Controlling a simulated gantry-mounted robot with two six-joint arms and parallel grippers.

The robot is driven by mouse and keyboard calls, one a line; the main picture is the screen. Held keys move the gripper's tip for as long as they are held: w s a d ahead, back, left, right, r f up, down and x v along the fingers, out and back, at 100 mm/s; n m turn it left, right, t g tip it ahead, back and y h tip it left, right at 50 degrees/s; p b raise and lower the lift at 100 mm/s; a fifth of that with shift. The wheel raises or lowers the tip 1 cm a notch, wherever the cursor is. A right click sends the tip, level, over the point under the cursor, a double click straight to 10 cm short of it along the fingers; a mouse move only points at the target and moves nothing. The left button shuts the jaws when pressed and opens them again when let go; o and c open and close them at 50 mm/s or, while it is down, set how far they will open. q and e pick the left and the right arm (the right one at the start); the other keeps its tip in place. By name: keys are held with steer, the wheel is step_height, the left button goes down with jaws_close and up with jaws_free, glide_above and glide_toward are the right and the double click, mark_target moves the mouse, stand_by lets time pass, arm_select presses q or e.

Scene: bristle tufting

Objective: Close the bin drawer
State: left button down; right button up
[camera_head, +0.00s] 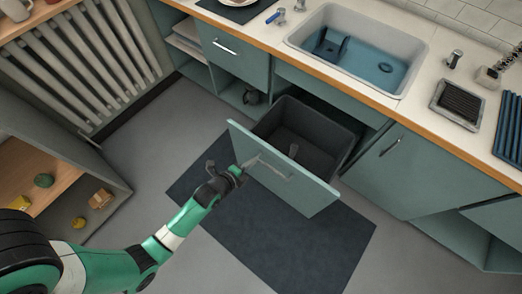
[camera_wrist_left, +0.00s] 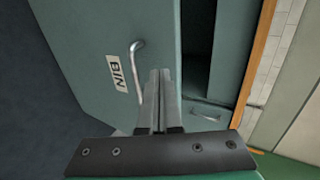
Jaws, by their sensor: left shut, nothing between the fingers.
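The bin drawer stands pulled out below the sink; its teal front panel (camera_head: 305,192) faces the room, with a dark bin (camera_head: 315,130) behind it. In the left wrist view the panel (camera_wrist_left: 85,45) carries a white BIN label (camera_wrist_left: 117,73) and a metal bar handle (camera_wrist_left: 135,62). My left gripper (camera_head: 244,168) is at the outer face of the panel, near the handle. In the left wrist view its fingers (camera_wrist_left: 159,78) are together and empty, just right of the handle; whether they touch the panel I cannot tell. My right gripper is not in view.
A dark mat (camera_head: 270,240) lies on the floor under the drawer. The counter holds a sink (camera_head: 415,48) with bluish water and a drying rack (camera_head: 458,103). A closed cupboard door (camera_head: 395,170) is right of the drawer. An open wooden shelf (camera_head: 35,175) stands at left.

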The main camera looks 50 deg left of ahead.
mark_target(266, 149)
arm_select(q)
steer(key=w, duration=0.1)
steer(key=w+b, duration=0.1)
steer(key=w, duration=0.1)
steer(key=w+a+f, duration=0.1)
steer(key=shift+w+f+b, duration=0.1)
steer(key=shift+w+b, duration=0.05)
steer(key=shift+b, duration=0.25)
steer(key=shift+w+a, duration=0.15)
steer(key=shift+w, duration=0.4)
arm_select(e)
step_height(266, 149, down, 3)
